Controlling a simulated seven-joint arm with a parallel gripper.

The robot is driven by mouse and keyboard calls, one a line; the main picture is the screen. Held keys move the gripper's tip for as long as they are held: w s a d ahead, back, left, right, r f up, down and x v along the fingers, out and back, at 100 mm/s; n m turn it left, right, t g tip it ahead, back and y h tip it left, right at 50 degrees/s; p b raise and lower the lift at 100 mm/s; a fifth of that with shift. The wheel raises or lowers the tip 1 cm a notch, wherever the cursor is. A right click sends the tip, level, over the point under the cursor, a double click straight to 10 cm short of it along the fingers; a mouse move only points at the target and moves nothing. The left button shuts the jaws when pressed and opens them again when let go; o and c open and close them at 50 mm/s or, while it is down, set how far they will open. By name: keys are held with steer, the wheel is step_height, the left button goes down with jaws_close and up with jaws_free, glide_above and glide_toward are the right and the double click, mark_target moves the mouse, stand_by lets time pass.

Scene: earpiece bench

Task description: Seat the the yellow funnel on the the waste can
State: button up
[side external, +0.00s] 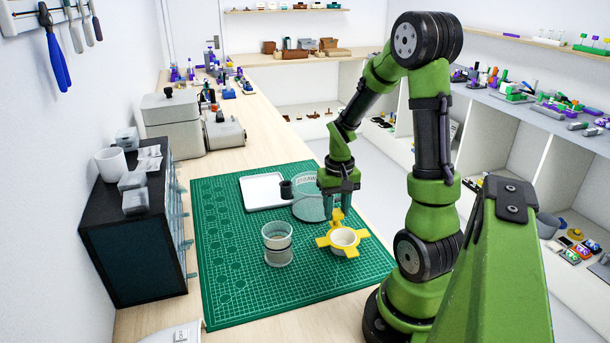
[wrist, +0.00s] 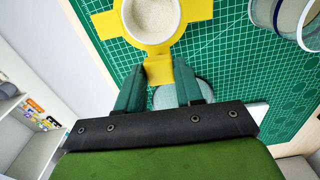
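The yellow funnel (side external: 322,241) has a white round bowl and several flat yellow arms. It is on or just above the green mat; I cannot tell which. It also shows at the top of the wrist view (wrist: 194,10). My gripper (side external: 338,213) points down at the funnel's far side. In the wrist view its two green fingers (wrist: 160,72) lie against both sides of a yellow tab of the funnel. A clear round can with a dark band (side external: 277,246), probably the waste can, stands upright and open left of the funnel. Its rim shows in the wrist view (wrist: 298,22).
A larger clear vessel (side external: 306,210) stands behind my gripper, beside a small dark cylinder (side external: 286,189) and a white tray (side external: 262,192). A black drawer cabinet (side external: 135,235) borders the mat at left. The green mat (side external: 235,285) is clear in front.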

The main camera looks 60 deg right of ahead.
steer(key=c, duration=0.6)
step_height(320, 180, up, 11)
stand_by(0.3)
steer(key=shift+m, duration=0.5)
steer(key=w+d+r, duration=0.1)
steer(key=w+d, duration=0.3)
steer(key=w+d+r, duration=0.2)
steer(key=w+d, duration=0.1)
steer(key=d, duration=0.1)
steer(key=w+d+r, duration=0.2)
steer(key=w+d, duration=0.2)
steer(key=shift+w+d, duration=0.1)
steer(key=shift+w, duration=0.25)
